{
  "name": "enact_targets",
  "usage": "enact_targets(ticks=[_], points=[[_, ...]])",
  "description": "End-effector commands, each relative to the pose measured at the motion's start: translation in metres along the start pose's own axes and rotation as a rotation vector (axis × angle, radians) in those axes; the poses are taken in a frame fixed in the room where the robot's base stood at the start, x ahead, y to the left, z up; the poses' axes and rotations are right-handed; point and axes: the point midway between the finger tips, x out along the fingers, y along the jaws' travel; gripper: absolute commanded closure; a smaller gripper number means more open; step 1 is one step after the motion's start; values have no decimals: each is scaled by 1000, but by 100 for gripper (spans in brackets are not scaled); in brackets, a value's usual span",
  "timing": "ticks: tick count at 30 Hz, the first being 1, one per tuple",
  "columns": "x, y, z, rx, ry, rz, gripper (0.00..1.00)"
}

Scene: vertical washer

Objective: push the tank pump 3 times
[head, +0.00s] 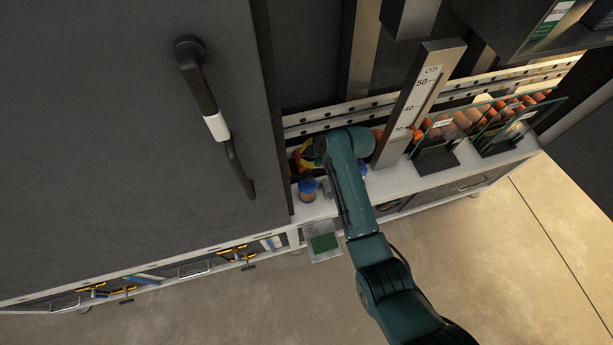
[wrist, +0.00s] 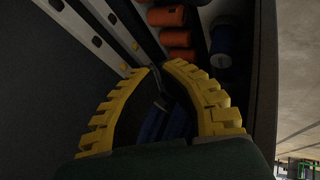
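I cannot pick out the tank pump for sure. My gripper (head: 305,150) has yellow ribbed fingers and is over the white bench (head: 405,184), partly hidden by my arm in the head view. In the wrist view my gripper (wrist: 160,67) has bowed fingers whose tips come close together with a narrow gap. A dark blue part (wrist: 165,122) shows between the fingers; contact cannot be told. A dark blue round container (wrist: 222,42) is beyond the right finger in the wrist view.
A large dark door with a handle (head: 214,125) stands close left of the gripper. An upright scale marked in cm (head: 415,100) stands to the right. Glass-sided racks (head: 437,152) hold several orange items. A small green-topped tray (head: 323,243) juts from the bench front.

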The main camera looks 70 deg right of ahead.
Motion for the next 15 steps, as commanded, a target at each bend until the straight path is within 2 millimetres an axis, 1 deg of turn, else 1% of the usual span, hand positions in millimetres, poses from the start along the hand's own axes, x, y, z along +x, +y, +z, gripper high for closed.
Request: enact_targets(ticks=[1,6,12,15], points=[[8,-5,4,0,0,-1,100],[29,-16,15,0,0,-1,100],[52,-28,28,0,0,0,100],[60,-32,32,0,0,1,100]])
